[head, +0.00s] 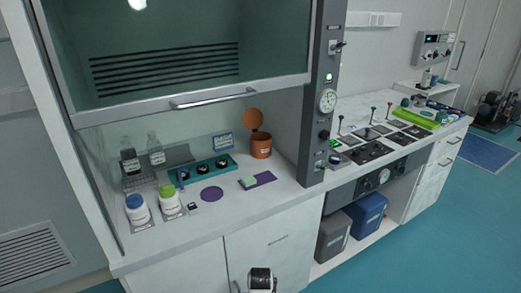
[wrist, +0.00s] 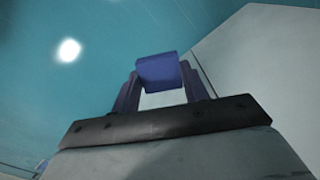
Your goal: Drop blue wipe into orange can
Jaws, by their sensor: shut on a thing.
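The orange can (head: 261,147) stands upright at the back right of the fume hood's work surface. Its round orange lid (head: 254,119) is raised behind the opening. In the wrist view my gripper (wrist: 159,84) is shut on the blue wipe (wrist: 158,71), a small dark blue piece held between the fingertips. Behind it are the teal floor and a pale cabinet face, so it is away from the can. Neither the wipe nor the fingers can be made out in the head view.
The hood's glass sash (head: 190,50) is partly raised, its handle (head: 213,98) above the opening. The front right of the surface is clear.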

